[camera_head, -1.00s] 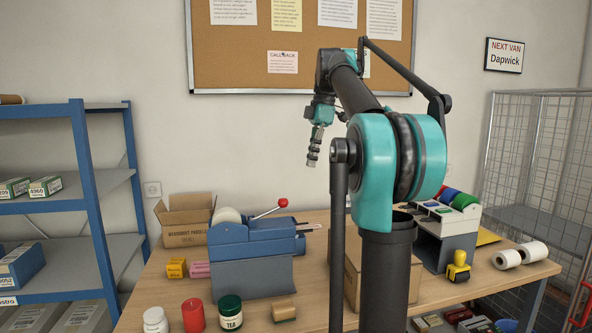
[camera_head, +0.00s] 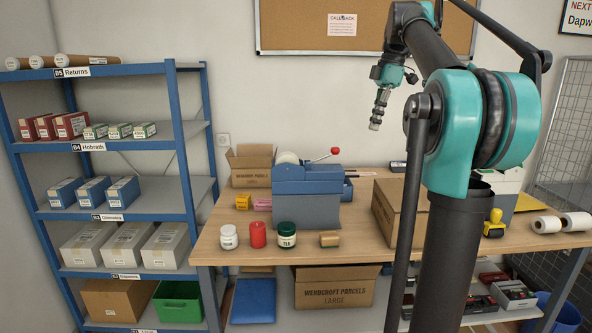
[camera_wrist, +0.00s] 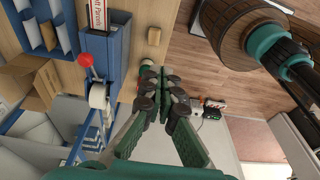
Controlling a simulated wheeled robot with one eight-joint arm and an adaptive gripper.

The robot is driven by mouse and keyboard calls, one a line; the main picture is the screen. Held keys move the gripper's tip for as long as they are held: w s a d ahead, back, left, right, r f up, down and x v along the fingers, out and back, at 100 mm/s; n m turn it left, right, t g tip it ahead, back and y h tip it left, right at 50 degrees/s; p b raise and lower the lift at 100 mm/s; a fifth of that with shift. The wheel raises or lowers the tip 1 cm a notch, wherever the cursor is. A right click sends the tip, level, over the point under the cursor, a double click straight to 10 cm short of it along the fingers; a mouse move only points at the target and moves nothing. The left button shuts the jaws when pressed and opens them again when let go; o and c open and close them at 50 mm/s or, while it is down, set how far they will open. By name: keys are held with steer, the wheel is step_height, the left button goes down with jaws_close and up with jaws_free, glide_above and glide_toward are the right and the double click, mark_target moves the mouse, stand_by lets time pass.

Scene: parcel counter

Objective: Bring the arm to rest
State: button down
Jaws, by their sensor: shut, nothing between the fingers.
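My arm is raised over the parcel counter (camera_head: 350,238), bent at the elbow. My gripper (camera_head: 375,124) hangs from the wrist end, pointing down and slightly left, well above the counter and apart from everything on it. In the wrist view my gripper (camera_wrist: 162,76) shows its green-and-dark fingers brought together at the tips, with nothing held.
A blue tape dispenser (camera_head: 305,200) with a red-knobbed lever stands on the counter. A carton (camera_head: 392,207) is beside my arm. A blue shelf rack (camera_head: 172,150) stands left.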

steer(key=s+a+f+m+t+h, duration=0.1)
steer(key=s+f+m, duration=0.15)
steer(key=f, duration=0.65)
steer(key=s+f+m, duration=0.1)
steer(key=f+m, duration=0.3)
steer(key=f, duration=0.4)
steer(key=s+a+f+m+t+h, duration=0.1)
steer(key=s+f+m, duration=0.15)
steer(key=f, duration=0.65)
steer(key=s+a+f+m+t, duration=0.1)
steer(key=s+f+m+t, duration=0.1)
steer(key=s+f+m, duration=0.7)
steer(key=s+f, duration=0.8)
steer(key=f, duration=0.3)
steer(key=shift+f, duration=0.35)
